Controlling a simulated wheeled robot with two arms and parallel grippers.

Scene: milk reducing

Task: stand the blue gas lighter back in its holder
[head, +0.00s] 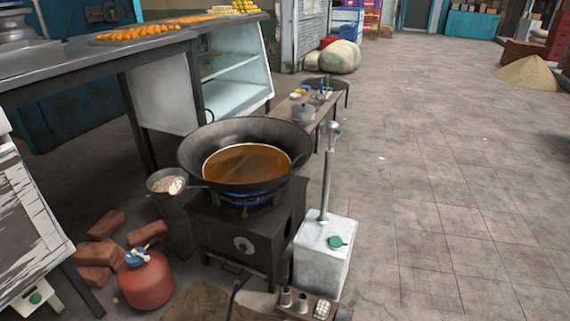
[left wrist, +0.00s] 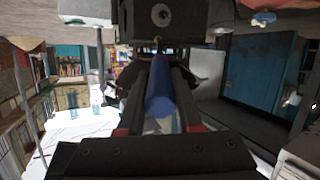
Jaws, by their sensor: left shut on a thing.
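In the left wrist view, the blue gas lighter (left wrist: 160,92) lies between the fingers of my left gripper (left wrist: 162,72). The gripper is shut on it, and the lighter points away from the wrist. The lighter's far end is hard to make out. In the head view, small metal cups (head: 285,297) stand on a low wooden board at the bottom edge, in front of the stove; one may be the holder, but I cannot tell which. Neither gripper nor the lighter shows in the head view.
A wide wok (head: 247,155) of brown liquid sits over a blue flame on the black stove (head: 240,235).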

